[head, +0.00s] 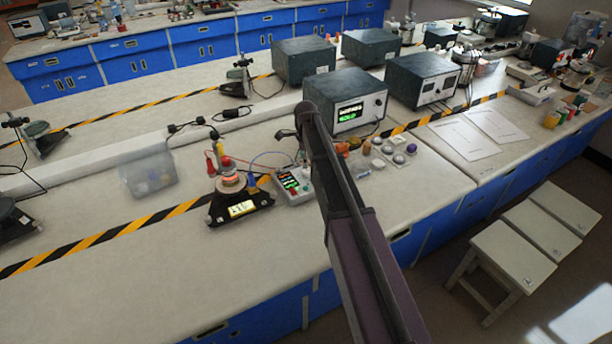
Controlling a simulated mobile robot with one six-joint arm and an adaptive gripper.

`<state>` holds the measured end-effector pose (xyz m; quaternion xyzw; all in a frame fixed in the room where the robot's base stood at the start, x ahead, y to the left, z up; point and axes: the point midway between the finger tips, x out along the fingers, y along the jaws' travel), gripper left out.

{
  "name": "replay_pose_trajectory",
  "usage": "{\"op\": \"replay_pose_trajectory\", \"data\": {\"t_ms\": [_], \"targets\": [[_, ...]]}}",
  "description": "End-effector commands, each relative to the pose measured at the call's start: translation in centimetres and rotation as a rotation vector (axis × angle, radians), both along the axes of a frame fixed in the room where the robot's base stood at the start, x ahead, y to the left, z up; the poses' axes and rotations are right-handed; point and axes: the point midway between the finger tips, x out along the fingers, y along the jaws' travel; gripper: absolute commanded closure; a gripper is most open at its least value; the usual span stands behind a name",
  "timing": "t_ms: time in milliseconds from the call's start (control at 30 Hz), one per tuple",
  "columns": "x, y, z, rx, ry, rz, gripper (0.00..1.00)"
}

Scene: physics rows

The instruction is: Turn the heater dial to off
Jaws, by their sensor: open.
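A dark heater-like unit (240,205) stands on the near bench, left of my arm. It has a round copper-coloured top with a red-orange piece on it and a lit yellow panel in front. Right of it is a small pale control box (293,185) with a lit display, partly behind my arm. I cannot make out which part is the heater dial or how it is set. My arm reaches up from the bottom edge, over the bench. What looks like part of my gripper (286,135) shows at its far end, above the bench; the fingertips are mostly hidden.
A clear plastic bin (148,175) stands left of the heater. Dark instrument boxes (347,100) stand behind my arm. Small round items (398,157) lie to its right. Stools (513,253) stand at right. The bench's front left is clear.

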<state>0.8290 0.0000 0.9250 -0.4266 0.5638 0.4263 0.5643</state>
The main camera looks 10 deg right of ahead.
Motion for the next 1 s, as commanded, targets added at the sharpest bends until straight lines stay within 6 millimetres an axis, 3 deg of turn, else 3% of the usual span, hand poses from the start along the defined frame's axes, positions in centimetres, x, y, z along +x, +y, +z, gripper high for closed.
{"op": "replay_pose_trajectory", "data": {"t_ms": [533, 1000], "targets": [[0.0, -0.2, -4.4, 0.000, 0.000, -0.001, 0.25], [0.0, -0.1, -5.3, 0.000, 0.000, -0.001, 0.25]]}}
